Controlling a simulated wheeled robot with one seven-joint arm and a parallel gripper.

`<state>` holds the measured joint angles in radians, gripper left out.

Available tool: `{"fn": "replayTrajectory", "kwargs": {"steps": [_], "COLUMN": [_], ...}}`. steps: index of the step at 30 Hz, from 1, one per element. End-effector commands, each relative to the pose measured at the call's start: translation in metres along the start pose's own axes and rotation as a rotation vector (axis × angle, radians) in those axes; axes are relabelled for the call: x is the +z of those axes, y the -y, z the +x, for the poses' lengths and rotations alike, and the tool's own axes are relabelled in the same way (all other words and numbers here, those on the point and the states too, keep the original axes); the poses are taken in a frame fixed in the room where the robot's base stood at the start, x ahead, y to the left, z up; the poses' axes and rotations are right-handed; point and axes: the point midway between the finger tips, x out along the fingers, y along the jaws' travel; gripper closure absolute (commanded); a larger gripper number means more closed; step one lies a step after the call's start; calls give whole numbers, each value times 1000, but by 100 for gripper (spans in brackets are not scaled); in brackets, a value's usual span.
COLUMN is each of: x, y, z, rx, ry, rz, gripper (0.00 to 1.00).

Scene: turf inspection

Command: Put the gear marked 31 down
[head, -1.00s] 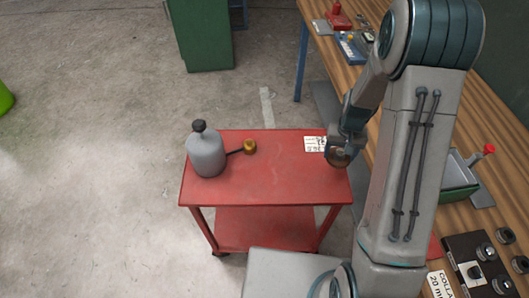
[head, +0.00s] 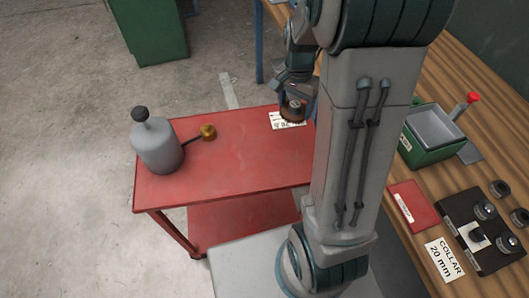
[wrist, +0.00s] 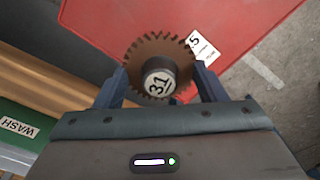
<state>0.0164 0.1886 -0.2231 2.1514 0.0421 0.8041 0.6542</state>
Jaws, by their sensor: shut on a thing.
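The gear marked 31 (wrist: 141,51) is brown and toothed, with a dark hub whose pale face reads 31. In the head view the gear (head: 292,112) is over the far right part of the red trolley top (head: 230,160), beside a white printed card (head: 287,123). The gear partly covers the card in the wrist view (wrist: 203,48). I cannot tell whether the gear touches the trolley.
A grey bottle (head: 158,150) with a black cap stands on the trolley's left, beside a brass-coloured knob (head: 208,131) on a dark rod. The trolley's middle is clear. The wooden bench (head: 470,140) at right carries a green bin (head: 432,153) and a black collar fixture (head: 462,222).

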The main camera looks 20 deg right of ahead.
Motion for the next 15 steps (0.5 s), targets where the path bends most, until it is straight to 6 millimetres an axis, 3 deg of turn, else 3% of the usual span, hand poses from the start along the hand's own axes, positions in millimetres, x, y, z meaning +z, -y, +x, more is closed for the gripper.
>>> {"fn": "replayTrajectory", "kwargs": {"steps": [3,8,11,15], "x": [-1,1,5,17], "y": [-21,-33,-26,1], "z": [3,-2,2,19], "rx": [-6,-6,-4,-2], "ry": [2,9,11,13], "rz": [159,268,284,282], "gripper": [58,58,58,58]}}
